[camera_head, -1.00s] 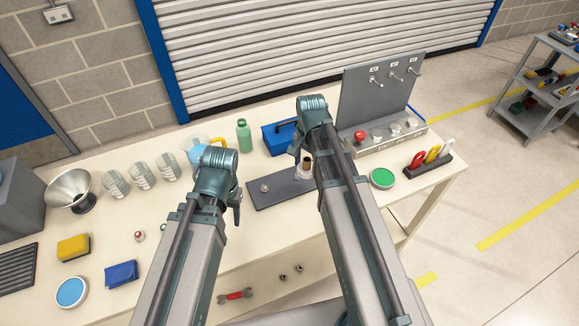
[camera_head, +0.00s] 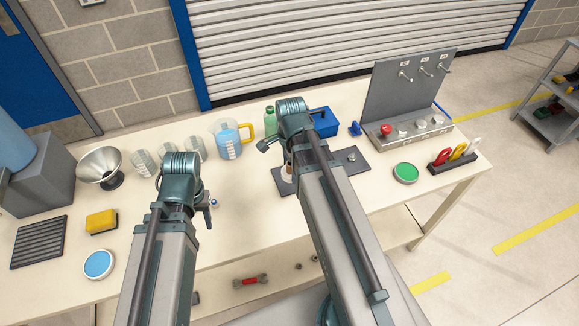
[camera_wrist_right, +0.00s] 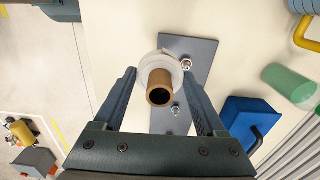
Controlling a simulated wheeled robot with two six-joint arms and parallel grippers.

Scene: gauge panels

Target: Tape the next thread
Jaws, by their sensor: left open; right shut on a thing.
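A white roll on a brown tube-like core, which looks like the tape (camera_wrist_right: 158,78), sits between the fingers of my right gripper (camera_wrist_right: 160,76). That gripper (camera_head: 286,160) is shut on it above the dark plate (camera_head: 376,168). In the right wrist view the plate (camera_wrist_right: 200,48) carries two small metal fittings, one (camera_wrist_right: 185,64) just beside the roll and one (camera_wrist_right: 176,108) nearer the wrist. In the head view one fitting (camera_head: 351,156) shows at the plate's right; my right arm hides the middle. My left gripper (camera_head: 207,203) is open and empty, left of the plate.
A jug of blue liquid (camera_head: 229,142), a green bottle (camera_head: 270,121) and a blue box (camera_head: 324,122) stand behind the plate. A green-topped tin (camera_head: 405,172) and tool rack (camera_head: 454,163) are at the right. A yellow sponge (camera_head: 101,222) lies left.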

